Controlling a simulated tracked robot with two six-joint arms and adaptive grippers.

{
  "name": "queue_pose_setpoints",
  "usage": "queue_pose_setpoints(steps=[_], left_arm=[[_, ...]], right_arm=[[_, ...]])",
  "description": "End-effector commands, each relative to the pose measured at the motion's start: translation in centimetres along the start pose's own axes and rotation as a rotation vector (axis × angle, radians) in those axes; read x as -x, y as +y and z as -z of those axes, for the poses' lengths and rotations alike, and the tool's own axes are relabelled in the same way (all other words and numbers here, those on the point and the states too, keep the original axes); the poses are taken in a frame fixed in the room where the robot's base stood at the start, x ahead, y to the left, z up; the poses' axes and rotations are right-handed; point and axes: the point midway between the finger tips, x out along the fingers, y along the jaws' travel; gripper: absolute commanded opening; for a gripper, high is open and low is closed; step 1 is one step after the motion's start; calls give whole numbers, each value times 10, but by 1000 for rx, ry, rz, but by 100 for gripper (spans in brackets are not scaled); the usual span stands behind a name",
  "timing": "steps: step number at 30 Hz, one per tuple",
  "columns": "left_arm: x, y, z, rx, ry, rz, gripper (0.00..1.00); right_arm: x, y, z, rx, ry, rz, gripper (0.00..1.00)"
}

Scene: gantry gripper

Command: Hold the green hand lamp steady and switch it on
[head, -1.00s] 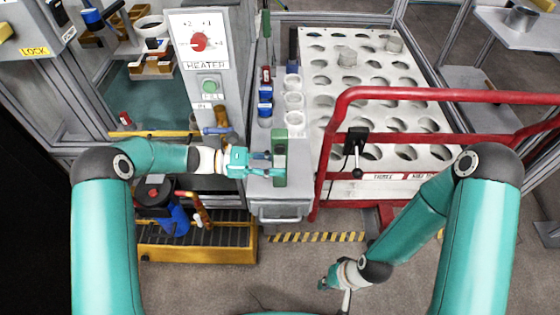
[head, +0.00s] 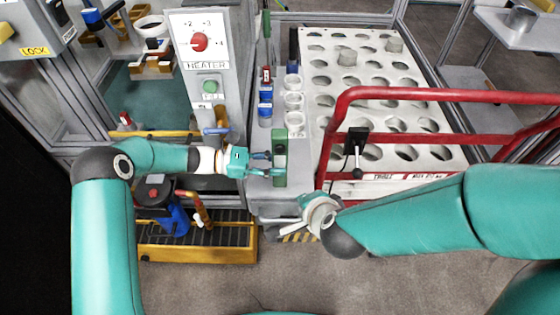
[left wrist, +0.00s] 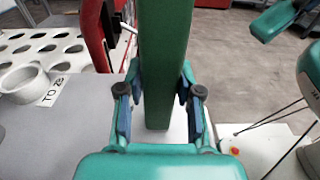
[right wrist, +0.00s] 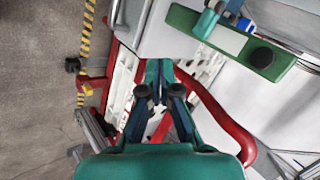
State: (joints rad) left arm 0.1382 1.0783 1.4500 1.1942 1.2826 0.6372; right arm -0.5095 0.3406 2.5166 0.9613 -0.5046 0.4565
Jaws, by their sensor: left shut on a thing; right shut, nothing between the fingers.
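The green hand lamp (head: 280,157) stands on the grey bench top at its front end. My left gripper (head: 264,163) comes from the left and is shut on the lamp; in the left wrist view the lamp (left wrist: 166,60) runs upright between the two fingers (left wrist: 161,105). In the right wrist view the lamp (right wrist: 228,43) lies across the upper right, with a dark round knob (right wrist: 262,57) and a pale label on its face. My right gripper (right wrist: 160,75) is shut and empty, a short way from the lamp. In the head view it is in front of the bench and lamp.
A red tubular rail (head: 440,95) and a white board with round holes (head: 375,80) stand to the right. Cups and small bottles (head: 292,100) line the bench behind the lamp. A heater panel (head: 200,42) stands at the left. Free floor (head: 300,280) lies in front.

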Motion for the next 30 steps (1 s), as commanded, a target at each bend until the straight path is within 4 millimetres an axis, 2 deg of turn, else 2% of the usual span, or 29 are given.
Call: queue_pose_setpoints(steps=[1, 3, 6, 10, 17, 30], left_arm=[[0, 0, 0, 0, -1, 0, 10], [0, 0, 0, 0, -1, 0, 10], [0, 0, 0, 0, -1, 0, 10], [0, 0, 0, 0, -1, 0, 10], [0, 0, -1, -1, -1, 0, 10], [0, 0, -1, -1, -1, -1, 10]], right_arm=[[11, -14, -10, 20, -15, 44, 0], [23, -28, -22, 45, -33, 89, 0], [35, -40, -34, 71, -53, 131, 0], [41, -46, -44, 92, -69, 153, 0], [31, -56, -41, 97, -72, 153, 0], [-5, -92, -18, 97, -72, 153, 0]])
